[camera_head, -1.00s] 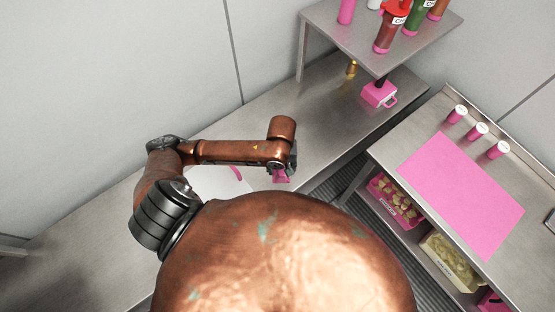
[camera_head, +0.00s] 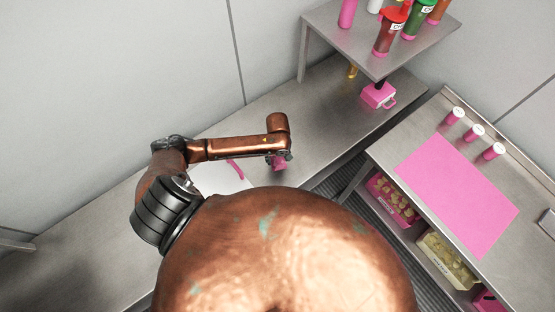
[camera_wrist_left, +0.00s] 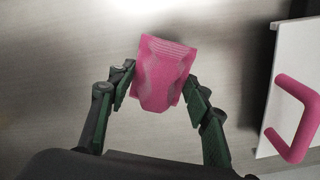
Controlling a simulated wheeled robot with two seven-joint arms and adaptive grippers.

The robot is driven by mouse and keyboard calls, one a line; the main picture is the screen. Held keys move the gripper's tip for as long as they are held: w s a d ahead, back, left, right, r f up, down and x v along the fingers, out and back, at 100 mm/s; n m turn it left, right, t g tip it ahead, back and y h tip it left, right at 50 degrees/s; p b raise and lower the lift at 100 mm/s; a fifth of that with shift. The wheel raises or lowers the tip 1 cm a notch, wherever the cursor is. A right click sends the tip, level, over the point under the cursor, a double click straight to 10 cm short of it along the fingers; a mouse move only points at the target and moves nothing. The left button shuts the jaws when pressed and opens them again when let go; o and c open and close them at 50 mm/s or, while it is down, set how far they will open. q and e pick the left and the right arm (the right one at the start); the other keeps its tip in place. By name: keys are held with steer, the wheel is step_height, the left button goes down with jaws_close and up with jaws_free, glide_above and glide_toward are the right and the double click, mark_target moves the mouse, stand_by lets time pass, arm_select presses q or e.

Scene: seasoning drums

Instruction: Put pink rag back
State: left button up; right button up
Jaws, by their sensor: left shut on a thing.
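The pink rag (camera_wrist_left: 162,72) is held between the two fingers of my left gripper (camera_wrist_left: 160,88) in the left wrist view. It looks folded, with wavy pale lines on its face. In the head view a small part of the pink rag (camera_head: 280,163) shows below the end of my left arm, with the left gripper (camera_head: 281,158) mostly hidden by that arm. The rag is over the steel counter (camera_head: 330,112); I cannot tell whether it touches it. My right gripper is not in view.
A white board or lid with a pink handle (camera_wrist_left: 292,118) is right of the rag in the wrist view. A shelf (camera_head: 340,42) carries seasoning bottles; a pink container (camera_head: 379,95) sits under it. A side table (camera_head: 505,182) holds a pink mat (camera_head: 455,190) and several pink-bodied shakers.

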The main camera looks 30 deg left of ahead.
mark_target(278, 160)
arm_select(q)
steer(key=shift+w+a+f, duration=0.2)
steer(key=shift+w+f, duration=0.2)
steer(key=shift+f, duration=0.2)
steer(key=shift+w+a+f, duration=0.1)
steer(key=shift+f, duration=0.8)
steer(key=shift+w+a+f, duration=0.1)
steer(key=shift+f, duration=0.75)
steer(key=shift+f, duration=0.1)
steer(key=o, duration=1)
step_height(278, 160, up, 12)
steer(key=shift+r, duration=0.15)
steer(key=shift+d, duration=0.1)
